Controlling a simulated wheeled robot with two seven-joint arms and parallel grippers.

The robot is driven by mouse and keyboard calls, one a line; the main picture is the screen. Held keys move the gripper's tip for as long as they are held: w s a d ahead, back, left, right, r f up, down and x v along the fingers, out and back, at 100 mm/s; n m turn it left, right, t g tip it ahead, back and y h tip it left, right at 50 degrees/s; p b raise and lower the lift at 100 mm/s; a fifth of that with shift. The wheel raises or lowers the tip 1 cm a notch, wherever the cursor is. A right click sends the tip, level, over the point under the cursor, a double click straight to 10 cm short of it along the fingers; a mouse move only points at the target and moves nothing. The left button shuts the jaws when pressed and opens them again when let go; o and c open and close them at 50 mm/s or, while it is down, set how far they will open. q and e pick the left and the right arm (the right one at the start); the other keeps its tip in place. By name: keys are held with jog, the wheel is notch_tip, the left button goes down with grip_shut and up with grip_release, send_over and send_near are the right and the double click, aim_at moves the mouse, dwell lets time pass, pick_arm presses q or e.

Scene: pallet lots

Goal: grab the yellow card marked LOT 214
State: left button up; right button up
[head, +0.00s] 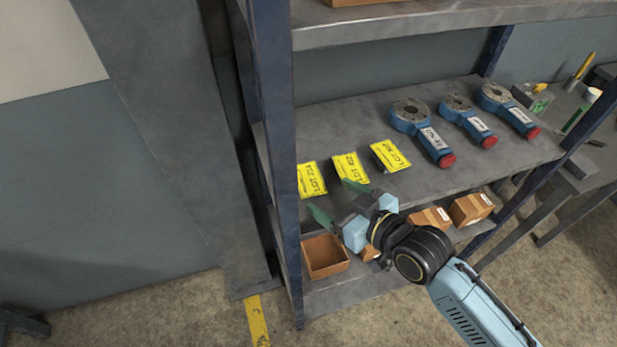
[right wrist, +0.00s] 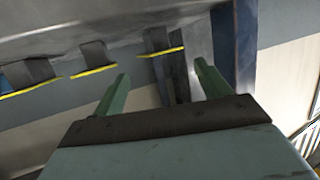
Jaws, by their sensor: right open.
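The yellow card marked LOT 214 (head: 311,179) lies at the left end of a row of three yellow cards on the grey middle shelf, near the blue post. In the right wrist view it seems to be the thin yellow edge (right wrist: 162,53) nearest the blue post, with a dark block against it. My right gripper (head: 337,203) is in front of the shelf edge, just below and right of that card. Its green fingers are apart with nothing between them, and it does not touch the card. In the right wrist view the gripper (right wrist: 163,85) also shows open. My left gripper is not in view.
Two more yellow cards, the middle one (head: 350,168) and the right one (head: 390,156), lie close by. Blue tools with red ends (head: 422,128) lie further right. The blue post (head: 274,150) bounds the left. An open brown box (head: 324,256) sits on the lower shelf.

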aim_at(308, 179)
jog(key=shift+x, duration=3.5)
jog(key=shift+w+d, duration=0.15)
jog(key=shift+c, duration=0.4)
jog(key=c, duration=1)
